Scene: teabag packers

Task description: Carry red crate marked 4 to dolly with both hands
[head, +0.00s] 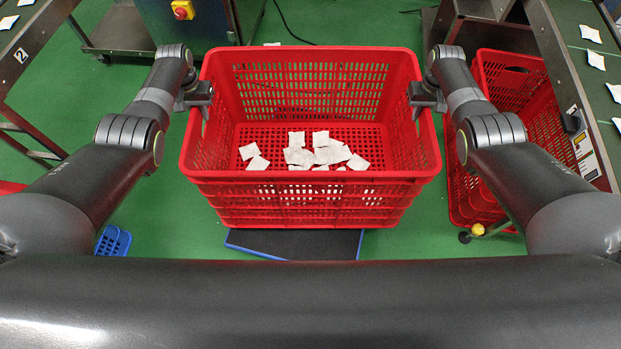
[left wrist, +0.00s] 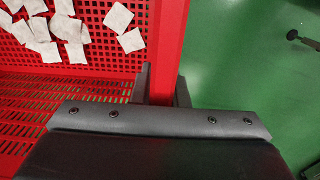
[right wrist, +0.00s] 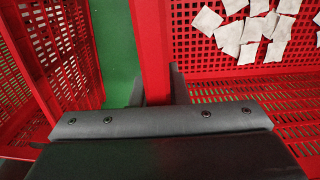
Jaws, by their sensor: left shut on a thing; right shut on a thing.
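A red crate (head: 315,190) with slotted walls and an open top hangs level between my arms in the head view. Several white teabags (head: 305,152) lie loose on its floor. No number shows on the sides I see. My left gripper (head: 206,97) is shut on the crate's left end wall; in the left wrist view its fingers straddle the red wall (left wrist: 166,45). My right gripper (head: 416,96) is shut on the right end wall, which also shows between its fingers in the right wrist view (right wrist: 151,45). I cannot make out a dolly for certain.
Other red crates (head: 512,72) stand close on the right, with a caster (head: 478,229) by their near end. A dark mat with a blue edge (head: 300,243) lies on the floor below. Conveyors (head: 592,75) flank the right. Green floor (head: 175,215) is open on the left.

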